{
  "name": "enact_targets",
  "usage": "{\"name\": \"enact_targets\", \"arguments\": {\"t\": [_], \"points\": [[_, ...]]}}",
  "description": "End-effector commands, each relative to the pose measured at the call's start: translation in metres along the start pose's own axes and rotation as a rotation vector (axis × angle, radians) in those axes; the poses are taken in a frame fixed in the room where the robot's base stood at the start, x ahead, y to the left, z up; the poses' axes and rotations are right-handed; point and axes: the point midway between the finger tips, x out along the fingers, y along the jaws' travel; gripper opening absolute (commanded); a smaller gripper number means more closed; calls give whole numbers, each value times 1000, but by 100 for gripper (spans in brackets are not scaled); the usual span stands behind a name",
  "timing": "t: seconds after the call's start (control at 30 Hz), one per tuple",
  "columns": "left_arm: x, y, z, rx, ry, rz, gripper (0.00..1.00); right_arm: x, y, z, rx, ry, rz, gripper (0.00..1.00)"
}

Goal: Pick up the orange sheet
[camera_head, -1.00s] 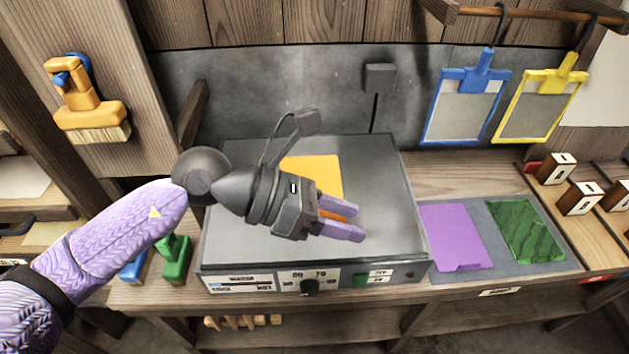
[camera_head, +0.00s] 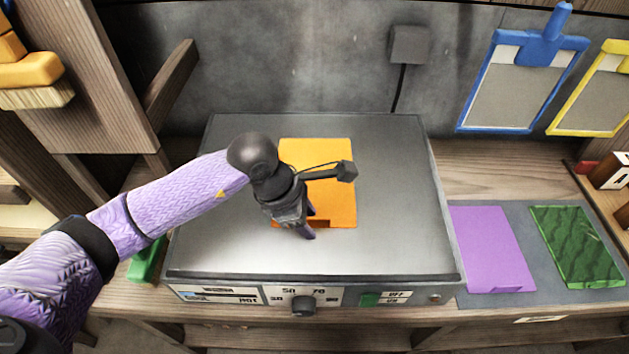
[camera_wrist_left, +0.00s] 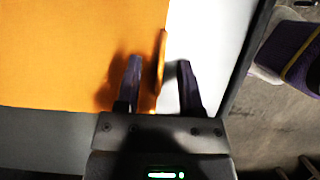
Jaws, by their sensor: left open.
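The orange sheet (camera_head: 325,155) lies flat on the grey metal top of the hot plate (camera_head: 400,190). A small raised orange tab stands at its front edge. My left gripper (camera_head: 307,226) points down over the front part of the sheet and hides some of it. In the left wrist view the sheet (camera_wrist_left: 70,50) fills the upper left, and my open left gripper (camera_wrist_left: 160,85) has one dark finger on each side of the upright tab (camera_wrist_left: 161,60). I cannot tell whether either finger touches it. My right gripper is not in view.
A purple sheet (camera_head: 488,250) and a green patterned sheet (camera_head: 575,245) lie on a grey mat to the right. A blue frame (camera_head: 525,90) and a yellow frame (camera_head: 590,105) hang above. A control knob (camera_head: 303,305) sits on the hot plate's front.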

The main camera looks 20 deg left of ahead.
Motion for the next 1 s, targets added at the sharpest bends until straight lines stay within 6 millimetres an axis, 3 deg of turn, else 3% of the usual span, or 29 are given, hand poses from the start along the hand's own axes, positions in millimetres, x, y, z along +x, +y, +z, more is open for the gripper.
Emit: {"name": "enact_targets", "arguments": {"t": [0.13,0.37,1.0], "points": [[-1,0,0,0,0,0,49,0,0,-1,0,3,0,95],[-1,0,0,0,-1,0,0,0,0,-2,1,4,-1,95],[-1,0,0,0,-1,1,0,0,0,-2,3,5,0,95]]}}
